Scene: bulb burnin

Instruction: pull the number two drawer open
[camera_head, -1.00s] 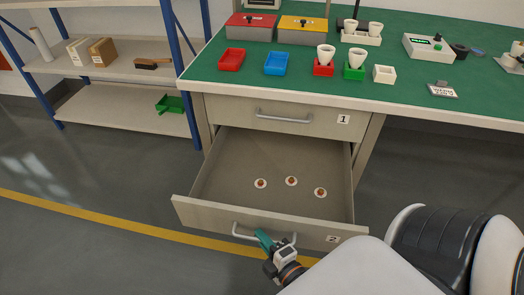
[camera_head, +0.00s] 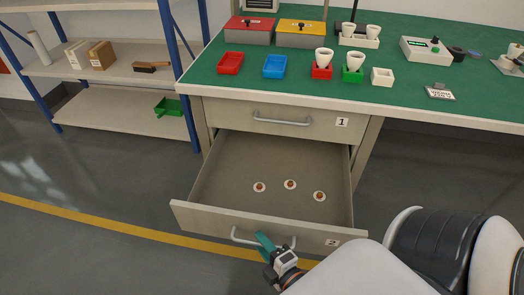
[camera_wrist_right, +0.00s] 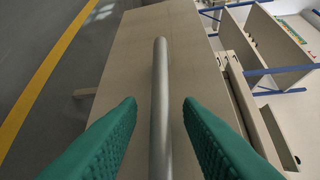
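The number two drawer (camera_head: 335,240) is pulled well out below the number one drawer (camera_head: 225,112). Its front carries a bar handle (camera_head: 240,239) and a label "2". My left gripper is not in view.
Three small round pieces (camera_head: 290,184) lie on the drawer floor. The green-topped bench (camera_head: 200,75) above holds trays, boxes and bulb-like cups. A shelf rack (camera_head: 110,95) stands at the left. The floor in front of the drawer is clear.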

